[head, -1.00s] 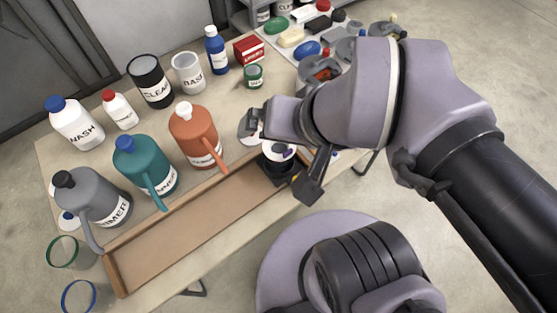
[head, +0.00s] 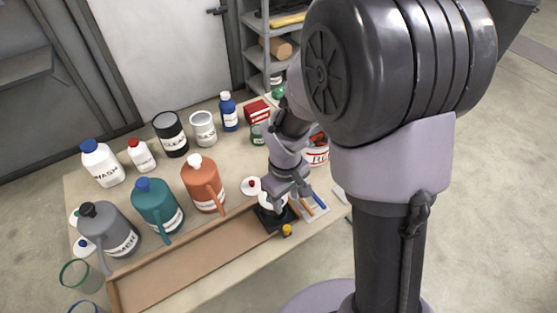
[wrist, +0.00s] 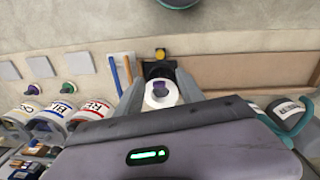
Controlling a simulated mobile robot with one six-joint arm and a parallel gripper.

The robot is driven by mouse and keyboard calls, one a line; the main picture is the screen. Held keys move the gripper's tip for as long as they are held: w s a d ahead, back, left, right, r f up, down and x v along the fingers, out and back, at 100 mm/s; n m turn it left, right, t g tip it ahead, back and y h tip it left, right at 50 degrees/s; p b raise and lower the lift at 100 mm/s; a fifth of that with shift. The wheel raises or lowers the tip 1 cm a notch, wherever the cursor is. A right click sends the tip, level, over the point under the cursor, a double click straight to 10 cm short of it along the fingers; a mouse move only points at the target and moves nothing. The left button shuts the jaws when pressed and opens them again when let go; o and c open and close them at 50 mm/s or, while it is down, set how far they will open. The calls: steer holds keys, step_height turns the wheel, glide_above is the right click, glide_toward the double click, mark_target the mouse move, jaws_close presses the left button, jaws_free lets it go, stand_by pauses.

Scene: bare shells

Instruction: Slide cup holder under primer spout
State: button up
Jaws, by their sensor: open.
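The black cup holder (head: 266,222) sits at the right end of the wooden channel (head: 185,267), with a yellow knob (head: 287,230) at its front. The holder (wrist: 157,70) also shows in the wrist view, partly hidden by the cup. My gripper (head: 276,196) is open above the holder, pointing down. In the wrist view its fingers (wrist: 160,88) lie on either side of the cup; contact cannot be told. The grey primer jug (head: 107,228) stands at the channel's left end, its spout (head: 104,263) hanging over the channel.
The teal jug (head: 157,207) and the orange jug (head: 202,183) stand behind the channel, between primer and holder. Brushes (head: 313,203) lie on a pale pad right of the holder. The channel left of the holder is clear. Bottles and cans stand at the back.

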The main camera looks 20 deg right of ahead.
mark_target(287, 228)
steer(key=f+b, duration=0.2)
steer(key=f, duration=0.4)
steer(key=f+b, duration=0.2)
steer(key=f, duration=0.4)
steer(key=f+b, duration=0.2)
steer(key=f, duration=0.3)
steer(key=shift+w+d+f, duration=0.25)
steer(key=shift+d+f, duration=0.1)
steer(key=shift+f, duration=0.05)
jaws_close()
